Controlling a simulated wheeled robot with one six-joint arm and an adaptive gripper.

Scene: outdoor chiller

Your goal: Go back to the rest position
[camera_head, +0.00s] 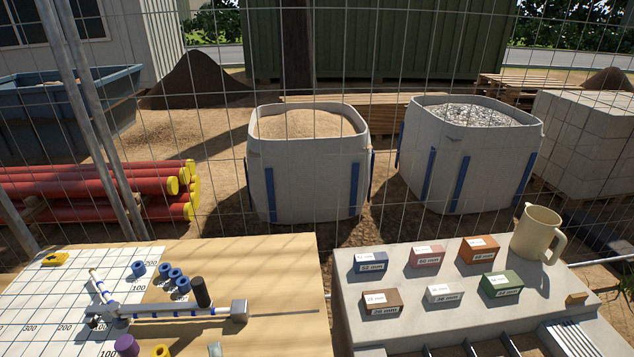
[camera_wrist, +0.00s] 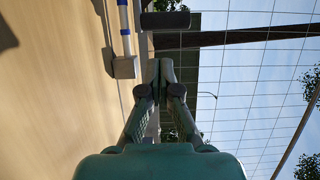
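My gripper (camera_wrist: 162,72) shows in the wrist view with its two fingertips together and nothing visible between them. It is not in the head view. In the wrist view it points past the edge of the wooden table (camera_wrist: 50,110), towards the wire fence (camera_wrist: 250,70). The grey end block (camera_wrist: 124,67) of a long measuring tool is just left of the fingertips in that picture, and a dark cylinder (camera_wrist: 165,20) is above them. I cannot tell how far the fingertips are from either.
The measuring tool (camera_head: 165,310), black cylinder (camera_head: 201,291) and several blue rings (camera_head: 139,268) are on the wooden table (camera_head: 280,265). On the right, a grey bench (camera_head: 350,305) holds labelled blocks and a beige mug (camera_head: 537,232). A fence (camera_head: 385,60) stands behind; bulk bags (camera_head: 310,180) lie beyond.

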